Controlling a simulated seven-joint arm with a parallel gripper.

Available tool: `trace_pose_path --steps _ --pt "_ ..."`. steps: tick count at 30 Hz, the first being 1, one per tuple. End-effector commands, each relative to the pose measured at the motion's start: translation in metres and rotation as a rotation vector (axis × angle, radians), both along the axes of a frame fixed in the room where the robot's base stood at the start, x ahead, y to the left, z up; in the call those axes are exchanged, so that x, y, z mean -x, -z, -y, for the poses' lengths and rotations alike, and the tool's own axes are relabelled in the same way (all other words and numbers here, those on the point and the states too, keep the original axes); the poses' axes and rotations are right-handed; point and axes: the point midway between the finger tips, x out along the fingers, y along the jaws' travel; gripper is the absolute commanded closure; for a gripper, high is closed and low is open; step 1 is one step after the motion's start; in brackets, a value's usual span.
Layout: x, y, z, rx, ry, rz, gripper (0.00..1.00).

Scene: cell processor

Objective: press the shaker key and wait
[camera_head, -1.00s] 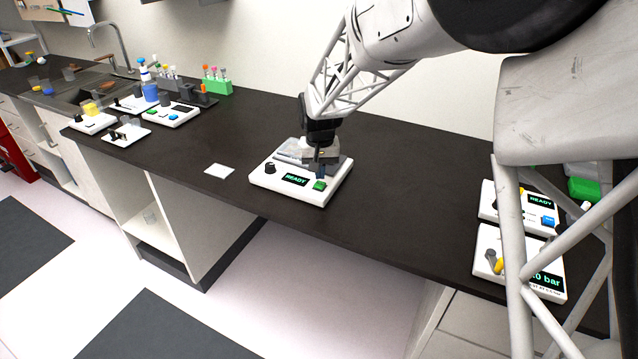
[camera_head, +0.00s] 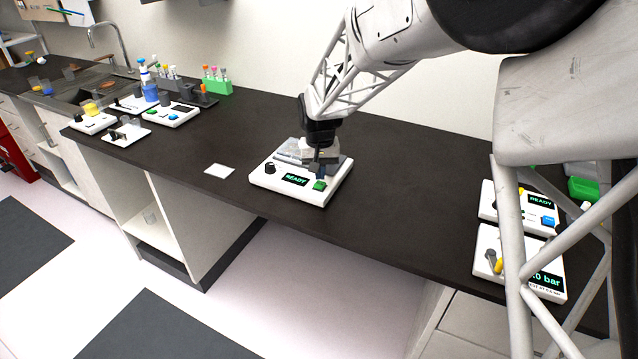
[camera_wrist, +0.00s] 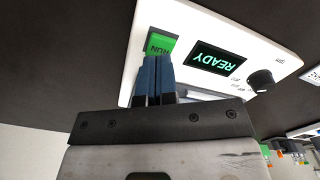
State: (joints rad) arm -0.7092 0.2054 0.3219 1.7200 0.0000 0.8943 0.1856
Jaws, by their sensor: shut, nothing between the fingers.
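The shaker (camera_head: 291,193) is a white box on the dark bench, with a black knob (camera_head: 270,168), a display reading READY (camera_head: 295,180) and a green key (camera_head: 320,185) at its front right. In the wrist view the green key (camera_wrist: 158,44) carries the word RUN, and the display (camera_wrist: 222,59) still reads READY. My gripper (camera_head: 320,174) is shut and empty. Its blue fingertips (camera_wrist: 152,60) are right at the key's edge and cover part of it in the wrist view. I cannot tell whether they touch it. A clear plate sits on the shaker, partly hidden by my gripper.
A white card (camera_head: 219,171) lies left of the shaker. Two white devices (camera_head: 487,240) stand at the right, partly behind my arm. Several small instruments and a green tube rack (camera_head: 217,86) are at the back left. Bench right of the shaker is clear.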

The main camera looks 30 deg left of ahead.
Motion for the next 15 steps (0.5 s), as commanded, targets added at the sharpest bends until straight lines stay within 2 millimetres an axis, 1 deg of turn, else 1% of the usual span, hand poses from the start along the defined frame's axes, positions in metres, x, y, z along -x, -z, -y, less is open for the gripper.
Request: trace_pose_path --steps 10,15 --pt "0.0 0.013 0.0 0.0 0.0 0.0 1.0" --pt "0.0 0.017 0.0 0.0 0.0 0.0 1.0"
